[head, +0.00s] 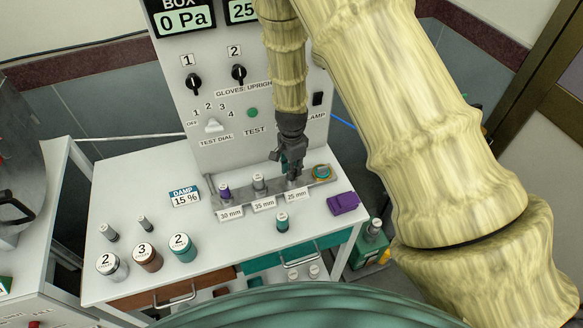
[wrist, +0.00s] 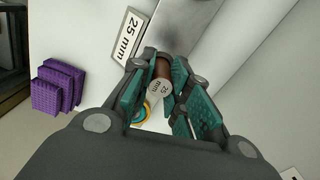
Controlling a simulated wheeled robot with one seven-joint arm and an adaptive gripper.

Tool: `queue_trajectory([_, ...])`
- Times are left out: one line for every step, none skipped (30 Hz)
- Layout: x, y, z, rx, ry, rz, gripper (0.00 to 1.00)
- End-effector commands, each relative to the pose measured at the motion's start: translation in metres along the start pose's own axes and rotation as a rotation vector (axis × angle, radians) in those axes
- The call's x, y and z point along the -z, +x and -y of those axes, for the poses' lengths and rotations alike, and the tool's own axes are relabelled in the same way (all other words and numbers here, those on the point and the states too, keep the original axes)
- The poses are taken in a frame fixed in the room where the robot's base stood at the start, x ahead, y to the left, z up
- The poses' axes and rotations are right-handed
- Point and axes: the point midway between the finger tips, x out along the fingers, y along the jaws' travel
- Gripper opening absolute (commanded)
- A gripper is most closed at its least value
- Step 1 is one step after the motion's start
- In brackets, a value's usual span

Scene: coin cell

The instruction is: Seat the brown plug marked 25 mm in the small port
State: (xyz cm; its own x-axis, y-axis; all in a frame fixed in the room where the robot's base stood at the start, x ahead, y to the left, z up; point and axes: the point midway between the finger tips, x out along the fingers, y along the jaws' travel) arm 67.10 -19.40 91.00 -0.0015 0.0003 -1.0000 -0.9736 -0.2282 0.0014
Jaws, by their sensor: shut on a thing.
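The brown plug (wrist: 163,68) shows in the wrist view with its grey cap marked 25 mm facing the camera. My gripper (wrist: 157,94) is shut on it, with teal pads on both sides. In the head view my gripper (head: 291,170) points down at the right part of the grey metal rack (head: 240,204), just behind the 25 mm label (head: 297,195). The fingers hide the plug there, and the small port is hidden too. I cannot tell whether the plug's lower end is inside the port or above it.
A purple-bodied plug (head: 224,192) and another grey-capped plug (head: 258,183) stand in the rack to the left. A yellow-and-teal ring (head: 321,171) is at its right end. A teal plug (head: 282,221) and purple block (head: 342,204) are in front. The panel (head: 225,130) rises behind.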

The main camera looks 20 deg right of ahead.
Motion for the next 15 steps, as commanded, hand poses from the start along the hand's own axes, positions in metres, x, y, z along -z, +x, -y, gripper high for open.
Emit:
queue_trajectory([0.0, 0.0016, 0.0001, 0.0, 0.0, 0.0, 0.0])
queue_trajectory([0.0, 0.0023, 0.0, 0.0, 0.0, 0.0, 0.0])
queue_trajectory([0.0, 0.0013, 0.0001, 0.0, 0.0, 0.0, 0.25])
queue_trajectory([0.0, 0.0013, 0.0001, 0.0, 0.0, 0.0, 0.31])
queue_trajectory([0.0, 0.0013, 0.0001, 0.0, 0.0, 0.0, 0.36])
queue_trajectory([0.0, 0.0013, 0.0001, 0.0, 0.0, 0.0, 0.4])
queue_trajectory([0.0, 0.0013, 0.0, 0.0, 0.0, 0.0, 0.4])
queue_trajectory([0.0, 0.0013, 0.0001, 0.0, 0.0, 0.0, 0.4])
queue_trajectory([0.0, 0.0013, 0.0, 0.0, 0.0, 0.0, 0.4])
queue_trajectory([0.0, 0.0013, 0.0, 0.0, 0.0, 0.0, 0.4])
queue_trajectory([0.0, 0.0013, 0.0, 0.0, 0.0, 0.0, 0.4])
queue_trajectory([0.0, 0.0013, 0.0, 0.0, 0.0, 0.0, 0.4])
queue_trajectory([0.0, 0.0013, 0.0, 0.0, 0.0, 0.0, 0.4])
queue_trajectory([0.0, 0.0011, 0.0, 0.0, 0.0, 0.0, 0.4])
queue_trajectory([0.0001, 0.0003, 0.0001, 0.0, 0.0, 0.0, 0.4])
